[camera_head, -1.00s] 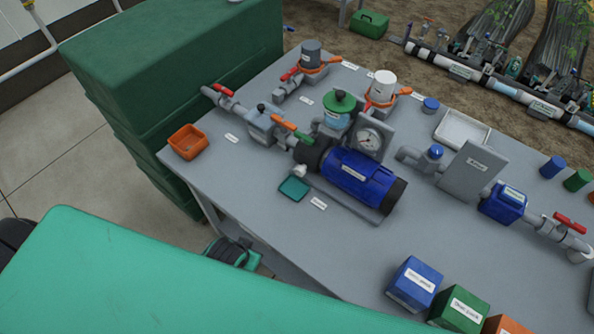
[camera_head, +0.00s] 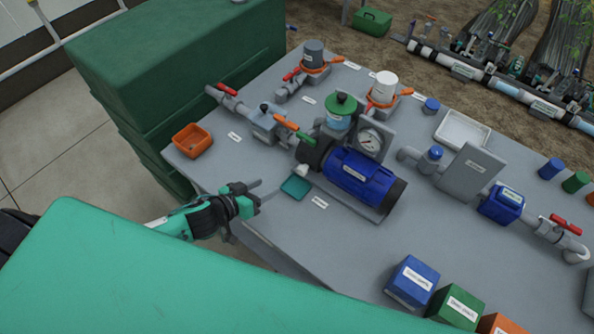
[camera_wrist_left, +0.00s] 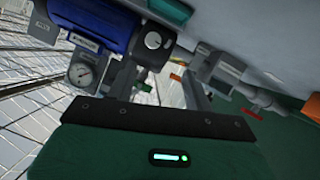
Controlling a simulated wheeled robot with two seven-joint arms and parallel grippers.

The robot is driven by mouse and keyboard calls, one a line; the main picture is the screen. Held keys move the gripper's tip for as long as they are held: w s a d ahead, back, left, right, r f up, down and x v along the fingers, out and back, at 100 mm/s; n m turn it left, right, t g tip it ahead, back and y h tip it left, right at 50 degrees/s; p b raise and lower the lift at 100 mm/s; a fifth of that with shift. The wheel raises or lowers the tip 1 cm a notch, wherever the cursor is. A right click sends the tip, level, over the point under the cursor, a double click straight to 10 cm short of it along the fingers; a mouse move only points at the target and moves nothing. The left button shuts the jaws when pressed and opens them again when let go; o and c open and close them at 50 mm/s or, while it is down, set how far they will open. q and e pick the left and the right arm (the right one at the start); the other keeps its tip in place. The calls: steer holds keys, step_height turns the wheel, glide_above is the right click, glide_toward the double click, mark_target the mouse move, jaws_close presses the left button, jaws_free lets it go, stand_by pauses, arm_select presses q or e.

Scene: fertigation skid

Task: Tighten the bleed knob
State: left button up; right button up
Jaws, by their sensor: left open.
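The blue pump (camera_head: 358,180) with a black front end stands on the grey table. A small pale knob (camera_head: 302,171), which looks like the bleed knob, sits low on that black end. In the left wrist view it shows as a round light knob (camera_wrist_left: 153,41) on the dark pump end. My left gripper (camera_head: 266,189) is open and empty at the table's front-left edge, left of the knob and apart from it. My right gripper is not in view.
A teal tray (camera_head: 296,187) lies just below the knob. An orange bin (camera_head: 192,140) sits at the table's left corner. A valve with an orange-and-green handle (camera_head: 294,129) and a pressure gauge (camera_head: 370,141) stand close to the pump. The front middle of the table is clear.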

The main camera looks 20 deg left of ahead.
mark_target(299, 172)
arm_select(q)
steer(key=shift+h, duration=0.5)
steer(key=p+x, duration=0.3)
steer(key=x, duration=1)
steer(key=shift+w+d+f, duration=0.1)
steer(key=shift+d+f, duration=0.05)
steer(key=shift+d, duration=0.1)
steer(key=shift+c, duration=0.2)
steer(key=c, duration=0.9)
